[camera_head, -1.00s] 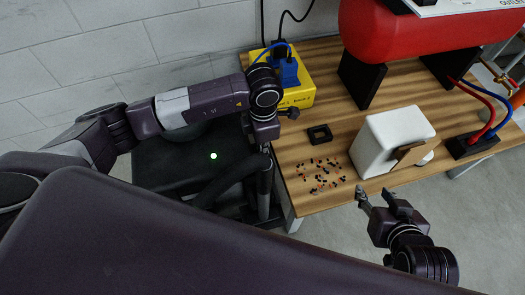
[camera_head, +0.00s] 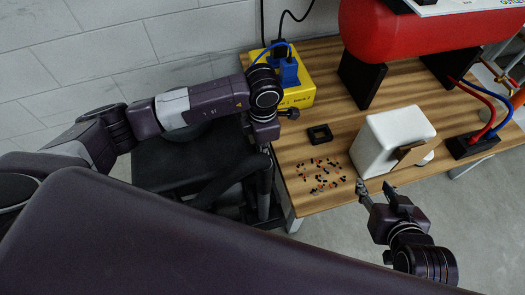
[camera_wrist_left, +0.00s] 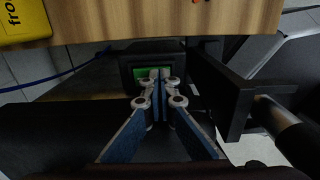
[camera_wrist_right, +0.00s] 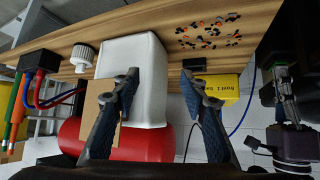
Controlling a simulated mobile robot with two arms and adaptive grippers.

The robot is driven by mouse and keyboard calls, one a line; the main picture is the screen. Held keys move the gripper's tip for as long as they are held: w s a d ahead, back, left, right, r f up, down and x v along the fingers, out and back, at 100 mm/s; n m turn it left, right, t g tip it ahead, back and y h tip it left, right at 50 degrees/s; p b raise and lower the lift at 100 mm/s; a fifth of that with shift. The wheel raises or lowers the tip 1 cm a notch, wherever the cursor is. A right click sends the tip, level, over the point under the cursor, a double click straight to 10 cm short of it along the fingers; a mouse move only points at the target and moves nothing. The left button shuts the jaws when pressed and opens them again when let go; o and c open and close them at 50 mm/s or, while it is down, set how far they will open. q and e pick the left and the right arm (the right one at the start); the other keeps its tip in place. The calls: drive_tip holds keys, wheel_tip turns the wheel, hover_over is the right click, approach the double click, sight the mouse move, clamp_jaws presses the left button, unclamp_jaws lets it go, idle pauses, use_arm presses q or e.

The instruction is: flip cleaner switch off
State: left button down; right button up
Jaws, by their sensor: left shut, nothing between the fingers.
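The cleaner appears to be the black box (camera_head: 165,165) left of the table in the head view; no green light shows on it now. In the left wrist view a green rocker-like switch (camera_wrist_left: 142,73) sits in a black frame below the table edge. My left gripper (camera_wrist_left: 160,75) is shut and empty, its fingertips in front of the switch and overlapping it; whether they touch I cannot tell. In the head view its fingers are hidden. My right gripper (camera_head: 376,188) is open and empty, off the table's front edge; it also shows in the right wrist view (camera_wrist_right: 163,82).
The wooden table (camera_head: 330,205) holds a white block (camera_head: 392,135), scattered small pieces (camera_head: 320,175), a black square frame (camera_head: 319,134), a yellow box (camera_head: 300,95) with cables and a red tank (camera_head: 400,45). Dark bars (camera_wrist_left: 228,90) stand right of my left fingers.

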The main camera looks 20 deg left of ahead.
use_arm(q)
drive_tip(key=shift+r+p, duration=0.45)
drive_tip(key=shift+r, duration=0.2)
drive_tip(key=shift+r+p, duration=0.45)
drive_tip(key=shift+r, duration=0.15)
drive_tip(key=shift+r+p, duration=0.9)
drive_tip(key=shift+r, duration=0.4)
drive_tip(key=shift+r+p, duration=0.55)
drive_tip(key=shift+r, duration=0.45)
use_arm(e)
drive_tip(key=s+d+f+g, duration=0.2)
drive_tip(key=s+f+g, duration=0.1)
drive_tip(key=s, duration=0.2)
drive_tip(key=s+d+f+g+h, duration=0.1)
drive_tip(key=s+f+g, duration=0.1)
drive_tip(key=s, duration=0.4)
drive_tip(key=shift+s+d+f+g+h, duration=0.3)
drive_tip(key=shift+d+f+g, duration=0.1)
drive_tip(key=shift+g, duration=0.3)
